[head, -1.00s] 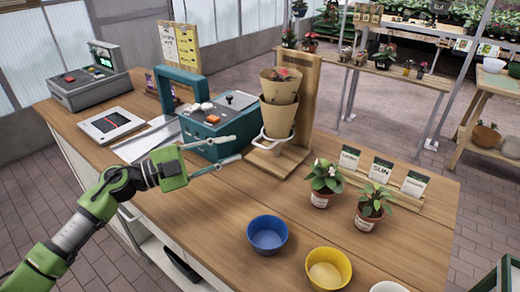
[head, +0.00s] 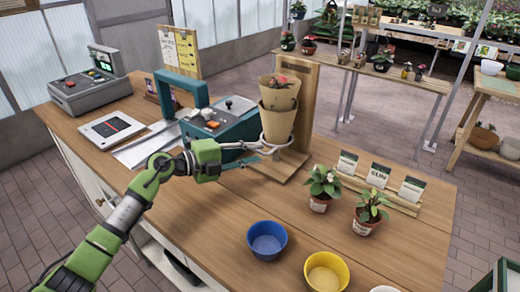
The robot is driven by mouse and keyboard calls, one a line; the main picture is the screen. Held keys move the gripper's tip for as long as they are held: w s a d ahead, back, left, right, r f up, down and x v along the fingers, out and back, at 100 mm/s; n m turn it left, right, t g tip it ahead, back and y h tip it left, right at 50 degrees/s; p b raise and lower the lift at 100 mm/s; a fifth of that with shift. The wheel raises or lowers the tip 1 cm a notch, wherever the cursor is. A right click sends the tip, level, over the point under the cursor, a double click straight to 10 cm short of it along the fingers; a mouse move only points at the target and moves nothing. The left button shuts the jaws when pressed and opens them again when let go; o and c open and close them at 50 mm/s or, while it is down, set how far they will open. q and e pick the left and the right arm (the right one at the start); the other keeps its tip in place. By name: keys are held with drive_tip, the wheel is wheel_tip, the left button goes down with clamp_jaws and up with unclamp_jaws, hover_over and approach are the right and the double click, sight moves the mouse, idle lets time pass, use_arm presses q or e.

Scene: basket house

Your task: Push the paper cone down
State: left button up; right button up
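The brown paper cone (head: 278,123) sits in the light ring of a wooden stand (head: 304,84), wide end up. A second paper layer (head: 280,94) rises above it, with a reddish-leaved plant (head: 281,79) showing at its top. My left gripper (head: 265,153) is left of the cone, with its fingers apart and tips close to the ring, low on the cone. I see nothing between the fingers. Whether a tip touches the ring or the cone cannot be told. My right gripper is out of view.
A teal machine (head: 219,122) stands just behind my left gripper. Two potted plants (head: 322,185) (head: 369,212) and a card rack (head: 378,190) are to the right. A blue bowl (head: 267,240) and a yellow bowl (head: 327,272) stand in front. The counter's middle is clear.

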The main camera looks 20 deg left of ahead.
use_arm(q)
drive_tip(key=shift+x, duration=1.4)
clamp_jaws()
drive_tip(key=shift+f+b, duration=0.9)
drive_tip(key=shift+f, duration=1.25)
drive_tip(key=shift+r, duration=0.1)
unclamp_jaws()
drive_tip(key=shift+s+r, duration=0.1)
